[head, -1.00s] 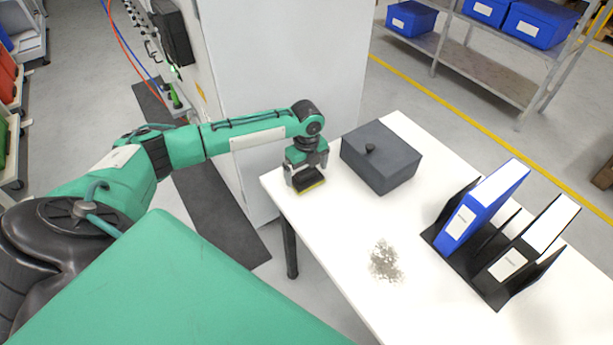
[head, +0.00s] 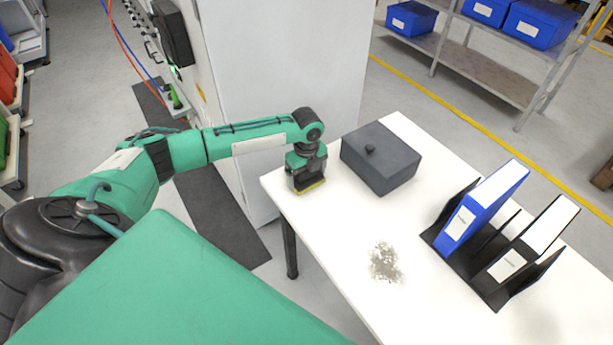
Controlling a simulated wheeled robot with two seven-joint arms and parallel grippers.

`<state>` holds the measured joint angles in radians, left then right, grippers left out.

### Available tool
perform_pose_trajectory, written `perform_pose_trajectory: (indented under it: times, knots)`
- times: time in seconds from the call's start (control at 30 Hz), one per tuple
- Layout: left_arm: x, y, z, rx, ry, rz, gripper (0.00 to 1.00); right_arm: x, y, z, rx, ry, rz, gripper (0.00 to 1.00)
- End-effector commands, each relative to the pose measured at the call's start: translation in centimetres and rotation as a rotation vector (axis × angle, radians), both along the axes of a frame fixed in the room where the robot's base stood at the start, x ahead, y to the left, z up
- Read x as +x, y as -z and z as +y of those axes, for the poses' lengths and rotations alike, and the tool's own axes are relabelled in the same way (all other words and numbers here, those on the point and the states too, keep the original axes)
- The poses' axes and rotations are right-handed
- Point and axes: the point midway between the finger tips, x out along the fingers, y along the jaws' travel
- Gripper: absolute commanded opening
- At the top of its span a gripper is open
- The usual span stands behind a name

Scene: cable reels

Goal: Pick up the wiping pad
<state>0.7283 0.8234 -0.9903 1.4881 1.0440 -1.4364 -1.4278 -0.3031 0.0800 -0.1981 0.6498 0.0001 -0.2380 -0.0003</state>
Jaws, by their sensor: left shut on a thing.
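The wiping pad (head: 310,186) is a dark block with a yellow underside at the left end of the white table (head: 340,230). My left gripper (head: 308,176) points down over it and is shut on it. The gripper hides part of the pad. I cannot tell whether the pad touches the table top or is just above it. My right gripper is not in view.
A dark grey lidded box (head: 380,160) stands just right of my left gripper. A grey patch of dirt (head: 385,262) lies on the table. A blue binder (head: 484,203) and a black binder (head: 532,240) stand in a black rack at the right. A tall white cabinet (head: 280,80) is behind.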

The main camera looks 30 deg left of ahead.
Motion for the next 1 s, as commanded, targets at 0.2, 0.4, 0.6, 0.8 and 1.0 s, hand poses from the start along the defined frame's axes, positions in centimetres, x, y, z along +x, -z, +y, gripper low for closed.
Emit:
perform_pose_trajectory:
  times: [0.2,0.4,0.6,0.8,1.0]
  knots:
    - [0.1,-3.0,0.0,-0.001,0.001,-0.004,0.66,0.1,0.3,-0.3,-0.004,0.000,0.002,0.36]
    - [0.1,-8.5,0.0,0.000,0.001,-0.008,0.66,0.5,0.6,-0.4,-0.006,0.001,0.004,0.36]
    - [0.1,-14.1,0.0,0.000,0.001,-0.006,0.66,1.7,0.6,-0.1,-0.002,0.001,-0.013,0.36]
    - [0.1,-17.9,0.0,0.000,-0.001,-0.003,0.66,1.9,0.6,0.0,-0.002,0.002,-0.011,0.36]
    - [0.0,-19.4,0.0,0.000,0.000,0.000,0.66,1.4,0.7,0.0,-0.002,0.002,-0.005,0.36]
